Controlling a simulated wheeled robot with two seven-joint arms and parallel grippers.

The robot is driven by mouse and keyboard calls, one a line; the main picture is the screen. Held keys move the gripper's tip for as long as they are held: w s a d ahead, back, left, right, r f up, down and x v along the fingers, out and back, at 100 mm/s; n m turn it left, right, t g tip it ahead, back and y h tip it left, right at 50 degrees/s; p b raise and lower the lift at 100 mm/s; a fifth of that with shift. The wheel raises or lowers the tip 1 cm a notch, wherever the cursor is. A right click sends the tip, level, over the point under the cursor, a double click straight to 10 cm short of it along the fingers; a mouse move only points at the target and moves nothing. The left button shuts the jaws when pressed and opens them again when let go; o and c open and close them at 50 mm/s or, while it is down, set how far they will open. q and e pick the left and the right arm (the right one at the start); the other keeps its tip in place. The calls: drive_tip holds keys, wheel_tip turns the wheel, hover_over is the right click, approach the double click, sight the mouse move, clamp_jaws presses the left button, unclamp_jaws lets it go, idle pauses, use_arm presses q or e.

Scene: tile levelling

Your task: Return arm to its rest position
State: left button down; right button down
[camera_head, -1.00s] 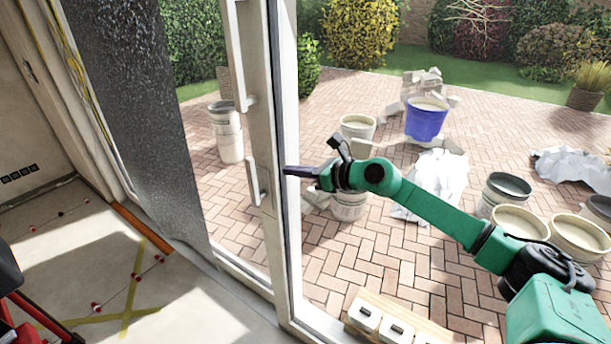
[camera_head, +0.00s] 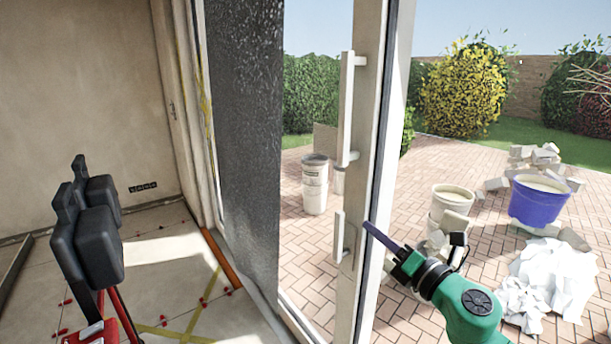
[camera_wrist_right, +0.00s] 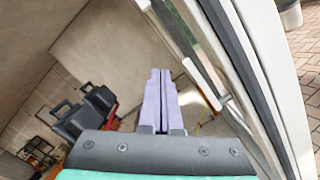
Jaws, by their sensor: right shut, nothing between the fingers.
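My right gripper (camera_head: 382,238) is at the end of my green right arm, in the lower right of the head view. Its fingers are shut with nothing between them. The fingertips point left at the white door frame (camera_head: 378,150), close to the lower door handle (camera_head: 341,238); I cannot tell whether they touch. In the right wrist view the two pale fingers (camera_wrist_right: 161,100) lie side by side, with the door frame to their right. My left gripper is not in view.
A black case-like object with red tubes (camera_head: 92,235) stands on the tiled floor at left. A tall door handle (camera_head: 348,110) sits above the lower one. Outside are a blue bucket (camera_head: 538,205), a white bucket (camera_head: 315,188) and rubble (camera_head: 545,285). Open paving lies between them.

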drive_tip(key=s+d+f+m+g+h, duration=0.1)
drive_tip(key=s+d+f+m+h, duration=0.15)
drive_tip(key=f+m+h, duration=0.4)
drive_tip(key=s+d+f+m+g+h, duration=0.1)
drive_tip(key=s+d+f+m+g, duration=0.2)
drive_tip(key=m, duration=0.6)
drive_tip(key=s+d+f+m+h, duration=0.1)
drive_tip(key=d+f+m+h, duration=0.2)
drive_tip(key=f+m, duration=0.4)
drive_tip(key=s+a+f+m+g+y, duration=0.1)
drive_tip(key=s+f+m+g, duration=0.35)
drive_tip(key=s+f, duration=0.4)
drive_tip(key=s+a+f+m+g+y, duration=0.15)
drive_tip(key=s+f+m+g, duration=0.35)
drive_tip(key=s, duration=0.6)
wheel_tip(320, 180, down, 22)
drive_tip(key=s+n+g, duration=0.1)
drive_tip(key=s, duration=0.1)
drive_tip(key=s+d+f+g, duration=0.1)
drive_tip(key=s+d+f, duration=0.2)
drive_tip(key=s+f, duration=1.3)
drive_tip(key=shift+s+f+n+g+h, duration=0.15)
drive_tip(key=shift+s+n+g+h, duration=0.2)
drive_tip(key=shift+s, duration=0.3)
